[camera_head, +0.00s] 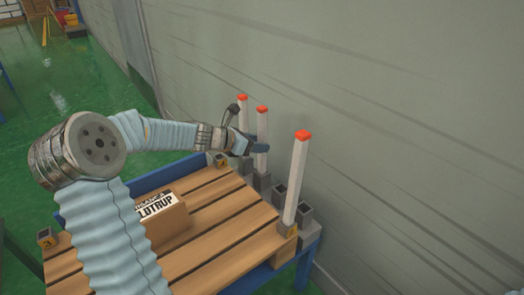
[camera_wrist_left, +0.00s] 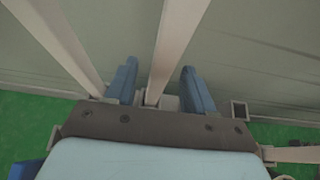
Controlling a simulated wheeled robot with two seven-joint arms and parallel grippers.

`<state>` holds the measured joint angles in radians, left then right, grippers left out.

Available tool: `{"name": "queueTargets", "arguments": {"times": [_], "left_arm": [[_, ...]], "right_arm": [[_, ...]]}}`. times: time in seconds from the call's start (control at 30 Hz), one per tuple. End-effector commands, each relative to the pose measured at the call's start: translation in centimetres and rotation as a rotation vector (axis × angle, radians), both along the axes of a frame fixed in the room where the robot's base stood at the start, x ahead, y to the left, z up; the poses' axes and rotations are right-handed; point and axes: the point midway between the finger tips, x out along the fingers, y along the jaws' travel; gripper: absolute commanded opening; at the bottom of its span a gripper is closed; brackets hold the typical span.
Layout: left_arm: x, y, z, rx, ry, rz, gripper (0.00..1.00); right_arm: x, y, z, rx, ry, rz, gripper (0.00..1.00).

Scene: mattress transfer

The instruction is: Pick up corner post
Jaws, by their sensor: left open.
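Three pale upright corner posts with orange-red tips stand by the wall: a far one (camera_head: 243,118), a middle one (camera_head: 262,125) and a nearer one (camera_head: 297,180). My left gripper (camera_head: 259,143) is open at the middle post. In the left wrist view a post (camera_wrist_left: 172,50) runs between the two blue fingers (camera_wrist_left: 160,88), with gaps to both sides. Another post (camera_wrist_left: 60,45) is left of the fingers. My right gripper is out of view.
A wooden slatted pallet (camera_head: 215,240) lies on a blue frame (camera_head: 160,178) and carries a cardboard box (camera_head: 170,222). Grey holders (camera_head: 280,191) stand between the pallet and the wall (camera_head: 400,120). Other corner sockets (camera_head: 46,238) show. Green floor (camera_head: 45,100) is open at left.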

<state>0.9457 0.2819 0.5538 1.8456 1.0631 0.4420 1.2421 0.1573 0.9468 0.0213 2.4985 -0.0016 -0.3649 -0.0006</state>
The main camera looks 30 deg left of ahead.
Motion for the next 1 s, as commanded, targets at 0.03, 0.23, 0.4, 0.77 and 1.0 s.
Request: {"name": "queueTargets", "arguments": {"times": [0.03,0.23,0.4,0.77,1.0], "left_arm": [[0.7,-0.6,-0.1,-0.003,-0.001,-0.003,0.53],[2.2,-1.0,-1.1,0.000,0.000,0.000,0.53],[2.2,-1.0,-1.1,0.001,-0.001,0.000,0.53],[2.1,-1.0,-1.1,0.001,-0.001,0.000,0.01],[2.2,-1.0,-1.1,0.001,-0.001,0.000,0.00]], "right_arm": [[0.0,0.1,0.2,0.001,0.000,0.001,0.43],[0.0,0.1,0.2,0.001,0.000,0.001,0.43],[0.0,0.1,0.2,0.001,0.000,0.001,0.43],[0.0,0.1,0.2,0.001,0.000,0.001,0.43],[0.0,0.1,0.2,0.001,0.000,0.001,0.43]]}}
